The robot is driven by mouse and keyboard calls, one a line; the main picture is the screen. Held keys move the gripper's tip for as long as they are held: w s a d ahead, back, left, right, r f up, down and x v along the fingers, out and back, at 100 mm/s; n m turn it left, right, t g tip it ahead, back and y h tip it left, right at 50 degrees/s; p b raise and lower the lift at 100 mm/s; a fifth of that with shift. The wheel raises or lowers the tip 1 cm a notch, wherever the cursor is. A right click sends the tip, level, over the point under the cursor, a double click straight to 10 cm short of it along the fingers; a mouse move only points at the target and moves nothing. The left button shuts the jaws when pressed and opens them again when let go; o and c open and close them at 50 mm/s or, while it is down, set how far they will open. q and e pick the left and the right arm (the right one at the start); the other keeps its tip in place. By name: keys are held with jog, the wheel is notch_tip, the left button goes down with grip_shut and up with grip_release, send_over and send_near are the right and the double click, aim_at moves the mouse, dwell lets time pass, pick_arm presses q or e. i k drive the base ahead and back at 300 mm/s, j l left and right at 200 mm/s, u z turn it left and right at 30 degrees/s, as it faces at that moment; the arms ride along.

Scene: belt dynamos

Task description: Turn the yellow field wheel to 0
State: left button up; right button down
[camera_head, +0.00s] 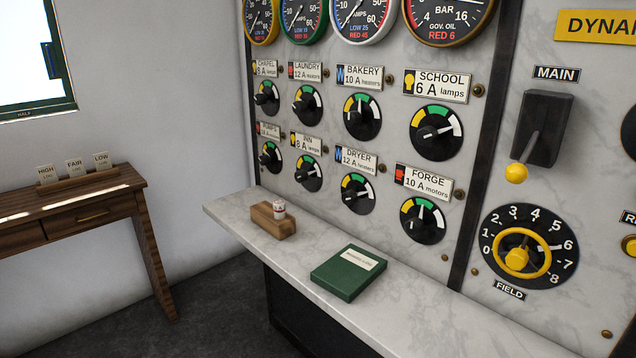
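The yellow field wheel (499,272) is mounted on a round black dial (487,262) at the lower right of the panel, above a FIELD label (509,289). The dial carries white numbers from 0 at the left, over the top, to 8 at the lower right. A white pointer mark at the wheel's right side appears to point near 6. A yellow knob sits at the wheel's middle. Neither of my grippers is in view, and nothing touches the wheel.
A MAIN switch (543,127) with a yellow-tipped lever hangs above the wheel. Several circuit dials and gauges fill the marble panel leftward. A marble ledge below holds a green book (345,274) and a wooden block (272,222). A wooden table (75,213) stands left.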

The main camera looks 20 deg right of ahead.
aim_at(515, 260)
jog(key=z, duration=1.8)
jog(key=j, duration=1.3)
